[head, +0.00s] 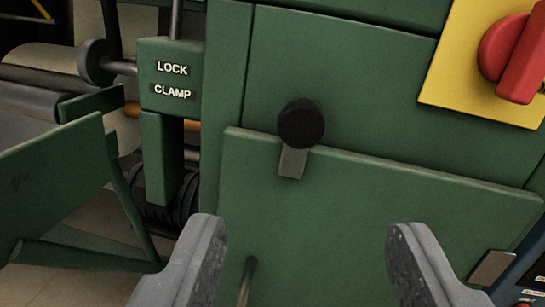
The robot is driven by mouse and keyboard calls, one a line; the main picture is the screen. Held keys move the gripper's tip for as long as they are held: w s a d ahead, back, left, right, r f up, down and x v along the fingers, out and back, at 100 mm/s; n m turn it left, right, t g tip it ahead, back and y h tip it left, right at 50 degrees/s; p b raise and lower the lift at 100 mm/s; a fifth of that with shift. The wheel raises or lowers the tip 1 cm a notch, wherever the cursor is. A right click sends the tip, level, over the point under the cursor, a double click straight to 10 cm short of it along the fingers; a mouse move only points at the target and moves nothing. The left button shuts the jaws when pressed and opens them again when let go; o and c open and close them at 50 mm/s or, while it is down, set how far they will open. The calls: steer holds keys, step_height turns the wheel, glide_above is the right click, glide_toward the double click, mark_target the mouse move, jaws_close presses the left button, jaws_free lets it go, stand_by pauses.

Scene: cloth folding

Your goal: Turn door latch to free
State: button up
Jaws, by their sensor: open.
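The door latch has a round black knob (301,123) with a short grey metal tab (292,161) below it. The tab points down and overlaps the top edge of a green door panel (370,215). My gripper (305,245) is open and empty, its two grey fingers wide apart at the bottom of the view. The latch shows above and between the fingertips, and neither finger appears to touch it. A thin handle (246,280) on the panel shows between the fingers, its lower end cut off by the frame.
A green block labelled LOCK CLAMP (171,80) stands at the upper left. A red rotary switch (510,55) sits on a yellow plate (445,75) at the upper right. A green bracket (60,185) juts out at left. A metal plate (491,267) lies at lower right.

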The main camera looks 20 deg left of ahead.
mark_target(301, 127)
steer(key=b+x, duration=0.2)
steer(key=x, duration=1)
steer(key=shift+f+b, duration=0.1)
steer(key=shift+b, duration=0.3)
steer(key=shift+x, duration=0.8)
